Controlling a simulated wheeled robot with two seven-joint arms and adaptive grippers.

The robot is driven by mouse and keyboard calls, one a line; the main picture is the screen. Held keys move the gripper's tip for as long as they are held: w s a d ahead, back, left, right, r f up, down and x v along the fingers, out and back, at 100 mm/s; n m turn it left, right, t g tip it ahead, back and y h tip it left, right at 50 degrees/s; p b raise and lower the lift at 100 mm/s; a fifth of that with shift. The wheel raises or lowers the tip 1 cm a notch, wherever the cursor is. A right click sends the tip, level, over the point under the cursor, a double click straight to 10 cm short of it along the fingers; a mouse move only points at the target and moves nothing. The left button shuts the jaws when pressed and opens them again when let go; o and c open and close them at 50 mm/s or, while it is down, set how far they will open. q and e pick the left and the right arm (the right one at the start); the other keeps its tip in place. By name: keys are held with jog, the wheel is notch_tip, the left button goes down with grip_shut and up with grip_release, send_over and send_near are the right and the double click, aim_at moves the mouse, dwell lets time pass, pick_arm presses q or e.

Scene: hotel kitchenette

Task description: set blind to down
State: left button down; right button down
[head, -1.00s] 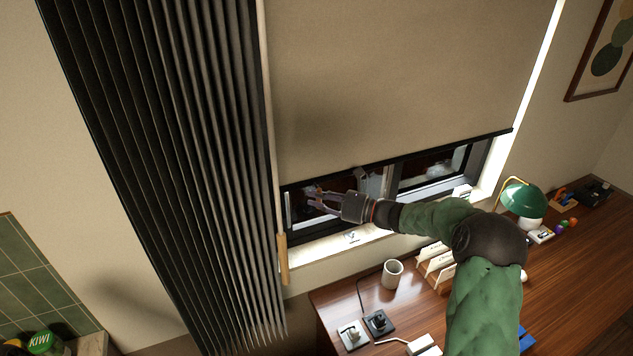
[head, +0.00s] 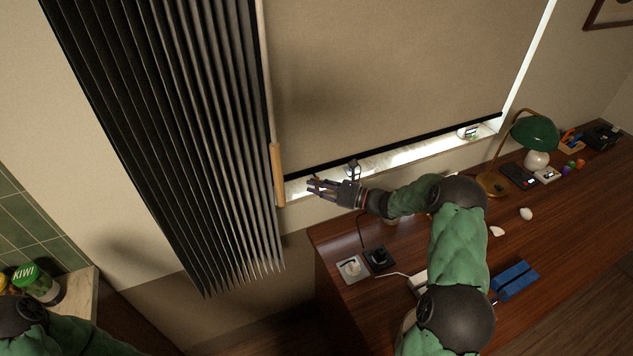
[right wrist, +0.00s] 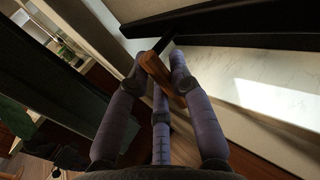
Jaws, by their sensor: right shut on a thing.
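The blind (head: 385,65) is a beige roller shade with a black bottom bar (head: 410,140). It hangs over the window, with its bar a little above the white sill (head: 400,157). My right gripper (head: 312,185) is at the left end of the bar, just below it. In the right wrist view, the gripper (right wrist: 160,75) is shut on a small brown wooden pull (right wrist: 155,66), close to a black bar (right wrist: 230,20). The fingers hide part of the pull. My left gripper is out of view; only part of that arm shows at the lower left.
A dark pleated curtain (head: 175,130) hangs left of the blind, with a wooden-handled wand (head: 278,175) near my right gripper. Below is a wooden desk (head: 395,285) with a green lamp (head: 535,133), sockets (head: 352,268) and a blue object (head: 515,280).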

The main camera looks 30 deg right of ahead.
jog(key=shift+a+f, duration=0.1)
jog(key=shift+f, duration=0.2)
jog(key=c, duration=1.1)
grip_release()
jog(key=shift+r, duration=0.1)
jog(key=v, duration=1.2)
